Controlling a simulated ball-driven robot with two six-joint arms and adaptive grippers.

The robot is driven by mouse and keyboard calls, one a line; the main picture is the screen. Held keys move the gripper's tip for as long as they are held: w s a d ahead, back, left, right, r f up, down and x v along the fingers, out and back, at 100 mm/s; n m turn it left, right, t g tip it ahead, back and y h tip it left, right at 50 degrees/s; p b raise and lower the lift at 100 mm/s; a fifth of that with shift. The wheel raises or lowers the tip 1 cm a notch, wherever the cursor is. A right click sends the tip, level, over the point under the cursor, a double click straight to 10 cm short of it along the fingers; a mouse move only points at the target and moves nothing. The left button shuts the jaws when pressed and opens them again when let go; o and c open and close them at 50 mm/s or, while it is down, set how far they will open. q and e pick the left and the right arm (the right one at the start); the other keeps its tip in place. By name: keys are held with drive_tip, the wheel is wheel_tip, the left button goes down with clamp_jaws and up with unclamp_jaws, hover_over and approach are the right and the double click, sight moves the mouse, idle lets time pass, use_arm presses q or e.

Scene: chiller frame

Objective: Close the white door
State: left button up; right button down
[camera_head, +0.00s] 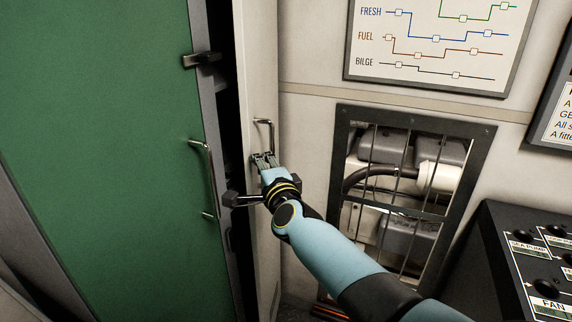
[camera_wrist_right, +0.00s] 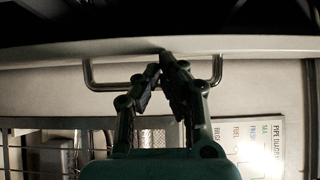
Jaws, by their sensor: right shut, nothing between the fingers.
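The white door (camera_head: 258,60) stands as a narrow pale panel right of the green door, seen at a steep angle, with a dark gap along its left edge. Its metal handle (camera_head: 271,130) is a bent bar; it also shows in the right wrist view (camera_wrist_right: 110,87). My right gripper (camera_head: 263,160) is at the lower part of the handle, its fingers drawn together. In the right wrist view my right gripper (camera_wrist_right: 160,66) overlaps the middle of the handle; I cannot tell whether it touches. My left gripper is not in view.
A green door (camera_head: 100,130) with its own handle (camera_head: 211,175) and a dark latch (camera_head: 202,60) fills the left. A barred opening with a dark frame (camera_head: 487,160) is on the wall to the right, beneath a pipe diagram (camera_head: 430,78). A black control panel (camera_head: 500,240) stands lower right.

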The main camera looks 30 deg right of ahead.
drive_tip(key=shift+w+a, duration=0.8)
drive_tip(key=shift+a, duration=0.35)
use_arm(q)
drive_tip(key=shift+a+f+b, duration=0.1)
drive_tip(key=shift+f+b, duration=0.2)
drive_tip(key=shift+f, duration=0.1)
use_arm(e)
drive_tip(key=shift+w+a, duration=0.55)
drive_tip(key=shift+a, duration=0.15)
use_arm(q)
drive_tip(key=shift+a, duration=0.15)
